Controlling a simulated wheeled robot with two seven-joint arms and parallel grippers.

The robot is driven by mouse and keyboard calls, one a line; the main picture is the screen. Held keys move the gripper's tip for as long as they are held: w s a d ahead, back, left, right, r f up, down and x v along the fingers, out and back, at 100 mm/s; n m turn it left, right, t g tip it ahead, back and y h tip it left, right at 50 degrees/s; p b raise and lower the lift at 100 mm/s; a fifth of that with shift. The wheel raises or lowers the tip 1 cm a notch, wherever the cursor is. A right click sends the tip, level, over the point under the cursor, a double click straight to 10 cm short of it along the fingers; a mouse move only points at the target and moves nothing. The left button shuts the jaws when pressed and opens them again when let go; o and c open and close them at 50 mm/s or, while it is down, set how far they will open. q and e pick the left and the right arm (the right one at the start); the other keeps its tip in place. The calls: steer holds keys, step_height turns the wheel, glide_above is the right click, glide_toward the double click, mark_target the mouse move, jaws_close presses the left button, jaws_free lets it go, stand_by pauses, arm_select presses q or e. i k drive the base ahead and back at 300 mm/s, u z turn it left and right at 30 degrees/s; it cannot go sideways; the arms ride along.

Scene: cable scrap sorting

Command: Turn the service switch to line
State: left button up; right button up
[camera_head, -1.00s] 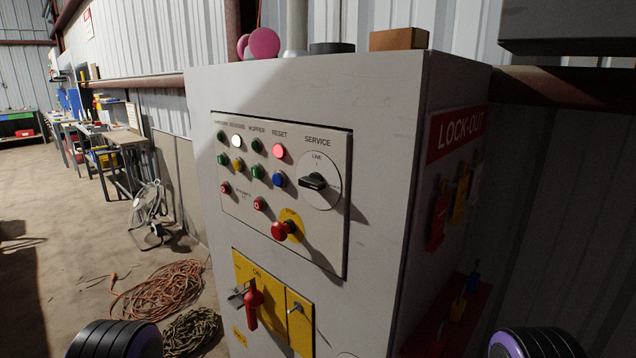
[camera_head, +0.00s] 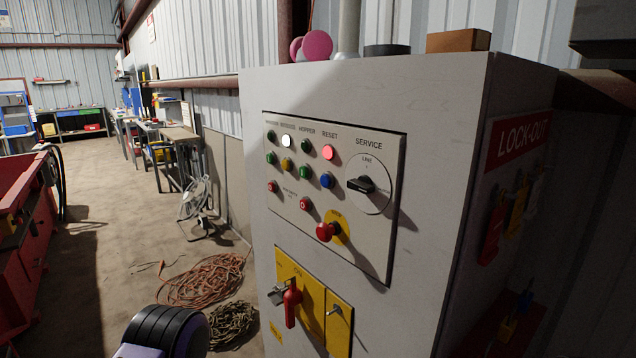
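The service switch (camera_head: 362,185) is a black knob on a round pale dial at the upper right of the control panel (camera_head: 385,262). The dial has a LINE mark at its top and another label at its right, too small to read. The knob lies roughly sideways, not upright toward LINE. A rounded black and purple part of my own body shows at the bottom edge, well below and left of the switch. Neither gripper's fingers are in view.
The grey cabinet (camera_head: 420,90) carries a red emergency button (camera_head: 325,232) below the switch and a red handle (camera_head: 291,303) on a yellow plate. Lock-out padlocks (camera_head: 517,210) hang on its right side. An orange cable coil (camera_head: 205,281) lies on the floor. A red container (camera_head: 20,250) stands left.

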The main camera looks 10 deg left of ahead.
mark_target(364, 184)
steer(key=z, duration=1.55)
steer(key=k, duration=0.45)
steer(key=u, duration=1.4)
steer(key=i, duration=0.5)
